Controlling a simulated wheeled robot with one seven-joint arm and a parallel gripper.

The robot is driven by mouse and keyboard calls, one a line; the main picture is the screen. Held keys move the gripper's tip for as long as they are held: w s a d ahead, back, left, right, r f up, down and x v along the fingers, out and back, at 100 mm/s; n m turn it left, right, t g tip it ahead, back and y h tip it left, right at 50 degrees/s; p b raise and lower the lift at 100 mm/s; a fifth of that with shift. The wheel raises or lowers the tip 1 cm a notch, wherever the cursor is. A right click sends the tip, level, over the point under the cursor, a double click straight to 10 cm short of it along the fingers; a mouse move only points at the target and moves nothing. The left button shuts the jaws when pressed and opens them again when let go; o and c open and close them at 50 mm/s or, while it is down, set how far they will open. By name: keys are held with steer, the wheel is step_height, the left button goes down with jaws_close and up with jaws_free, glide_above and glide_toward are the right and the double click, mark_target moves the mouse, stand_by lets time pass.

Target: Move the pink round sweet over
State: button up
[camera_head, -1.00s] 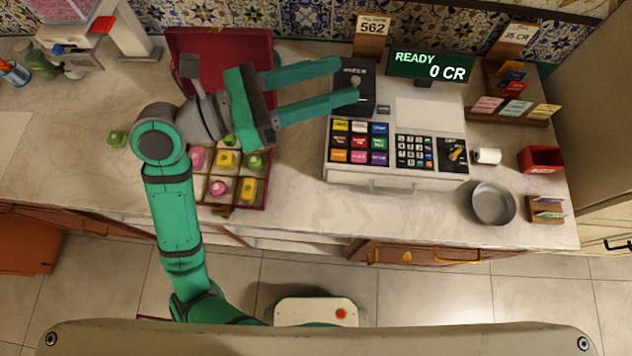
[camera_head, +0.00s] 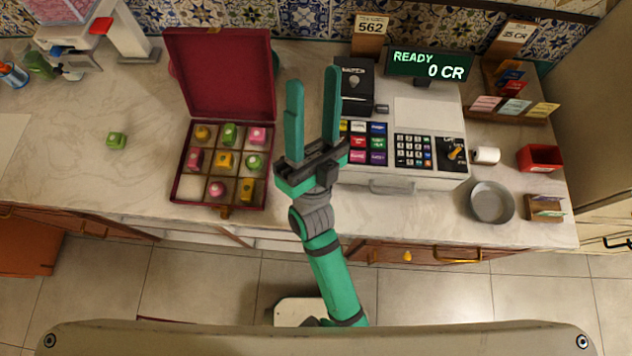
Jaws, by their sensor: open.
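The pink round sweet (camera_head: 217,188) sits in the front-row middle compartment of the open dark red box (camera_head: 176,197). The compartment to its left (camera_head: 190,188) is empty. A yellow sweet (camera_head: 247,189) is in the compartment to its right. My gripper (camera_head: 313,80) is open and empty, to the right of the box, with its fingers pointing toward the back wall. It is over the counter beside the till, apart from the sweets. Its height above the counter is hard to tell.
The box's raised lid (camera_head: 220,75) stands behind the compartments. Several other pink, green and yellow sweets fill it. The till (camera_head: 415,125) stands right of my gripper; a grey bowl (camera_head: 491,203) is further right.

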steer(key=s+d+f+n+g+y, duration=0.1)
steer(key=s+f+n+g+y, duration=0.3)
steer(key=f, duration=0.6)
steer(key=s+f+n+g+y, duration=0.1)
steer(key=f+n+g+y, duration=0.1)
steer(key=f+n+g, duration=0.6)
steer(key=s+f+m+g+h, duration=0.1)
steer(key=s+f+g+h, duration=0.2)
steer(key=s+f, duration=0.9)
step_height(320, 180, down, 4)
steer(key=shift+s+a+r+m+h, duration=0.25)
steer(key=shift+s+a+m+h, duration=0.05)
steer(key=shift+s+a+h, duration=0.1)
steer(key=c, duration=0.4)
steer(key=shift+w, duration=0.15)
steer(key=shift+a, duration=0.15)
